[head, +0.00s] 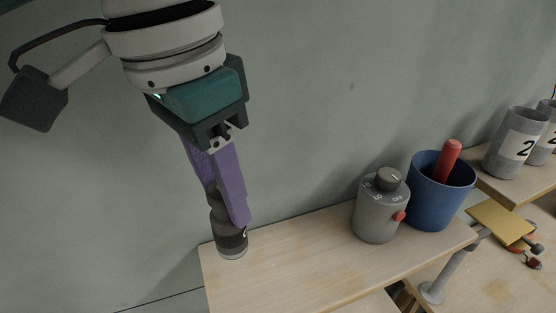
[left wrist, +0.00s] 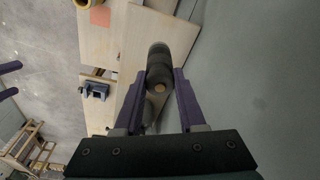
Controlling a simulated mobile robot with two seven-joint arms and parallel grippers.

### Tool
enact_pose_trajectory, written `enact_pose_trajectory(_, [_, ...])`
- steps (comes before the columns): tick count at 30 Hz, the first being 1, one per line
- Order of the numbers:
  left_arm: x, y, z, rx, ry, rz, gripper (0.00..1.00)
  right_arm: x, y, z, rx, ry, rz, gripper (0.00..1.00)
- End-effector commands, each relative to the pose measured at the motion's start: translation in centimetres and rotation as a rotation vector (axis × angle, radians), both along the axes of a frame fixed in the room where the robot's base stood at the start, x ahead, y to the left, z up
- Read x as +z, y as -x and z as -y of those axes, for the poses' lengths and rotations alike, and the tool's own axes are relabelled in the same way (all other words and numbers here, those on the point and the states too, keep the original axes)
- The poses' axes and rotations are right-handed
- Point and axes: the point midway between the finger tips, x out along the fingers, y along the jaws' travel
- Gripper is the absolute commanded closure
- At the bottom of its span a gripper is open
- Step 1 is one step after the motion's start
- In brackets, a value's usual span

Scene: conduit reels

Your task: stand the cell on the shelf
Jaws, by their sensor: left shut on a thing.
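The cell (head: 229,236) is a dark grey cylinder with a lighter band at its bottom, and it is upright at the left end of the wooden shelf (head: 300,259). My left gripper (head: 238,215) comes down from above with its purple fingers shut on the cell's upper part. In the left wrist view the cell (left wrist: 159,68) lies between the two fingers. The cell's base looks at or just above the shelf surface; I cannot tell if it touches.
A grey device with a knob (head: 380,207) and a blue cup (head: 441,190) holding a red stick (head: 447,161) stand to the right on the shelf. Grey cups marked 2 (head: 515,143) stand farther right. The shelf between cell and device is clear. A wall rises behind.

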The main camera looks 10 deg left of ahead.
Motion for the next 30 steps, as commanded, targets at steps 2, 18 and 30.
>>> enact_pose_trajectory(2, [-1.4,0.1,0.0,0.000,-0.002,-0.002,1.00,0.3,0.0,0.0,0.000,0.000,0.000,0.00])
enact_pose_trajectory(18, [-7.1,0.0,0.0,-0.002,0.000,0.002,1.00,0.7,0.0,0.0,0.000,0.001,0.001,0.00])
enact_pose_trajectory(30, [-7.3,0.0,0.0,-0.001,0.001,0.002,0.51,0.6,0.0,0.0,0.000,0.001,0.002,0.00])
